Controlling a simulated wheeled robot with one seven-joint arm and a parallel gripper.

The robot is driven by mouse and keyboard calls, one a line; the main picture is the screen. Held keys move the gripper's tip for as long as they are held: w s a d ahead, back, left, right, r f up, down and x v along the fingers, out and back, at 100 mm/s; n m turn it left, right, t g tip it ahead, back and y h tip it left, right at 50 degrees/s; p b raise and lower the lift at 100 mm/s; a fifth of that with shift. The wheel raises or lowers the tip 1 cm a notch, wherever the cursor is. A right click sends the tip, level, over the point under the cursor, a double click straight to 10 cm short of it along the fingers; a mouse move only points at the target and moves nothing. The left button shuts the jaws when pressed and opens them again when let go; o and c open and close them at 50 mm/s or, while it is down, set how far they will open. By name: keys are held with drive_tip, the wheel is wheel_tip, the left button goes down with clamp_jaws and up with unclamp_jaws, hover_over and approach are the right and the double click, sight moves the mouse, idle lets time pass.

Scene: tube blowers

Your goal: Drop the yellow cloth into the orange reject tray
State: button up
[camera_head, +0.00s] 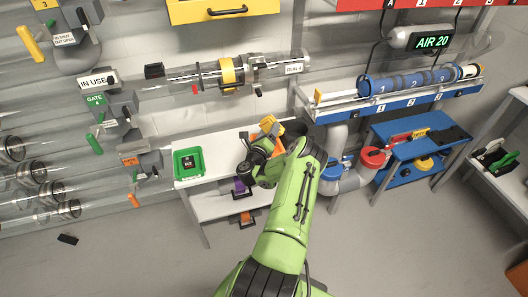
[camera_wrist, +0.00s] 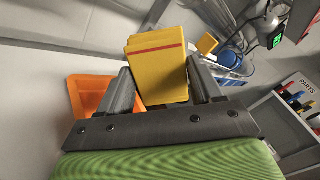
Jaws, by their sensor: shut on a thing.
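My gripper (camera_wrist: 162,88) is shut on the yellow cloth (camera_wrist: 158,62). The cloth looks like a folded yellow block with a red stripe and stands out between the two dark fingers. In the head view the cloth (camera_head: 269,124) shows above the white bench, at the end of my green arm. The orange reject tray (camera_wrist: 80,84) is at the left in the wrist view, beside and beyond the left finger, which hides part of it. The cloth is apart from the tray's visible left part. In the head view my arm and gripper cover much of this spot.
A green tray (camera_head: 188,163) sits at the left of the white bench (camera_head: 213,151). A purple bin (camera_head: 242,187) is below. Clear tubes and valves line the wall at left. A blue cart (camera_head: 420,130) stands at right. The floor in front is mostly clear.

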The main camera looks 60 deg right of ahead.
wheel_tip(320, 180, down, 4)
drive_tip(key=b, duration=0.2)
drive_tip(key=shift+b, duration=0.35)
drive_tip(key=o, duration=1)
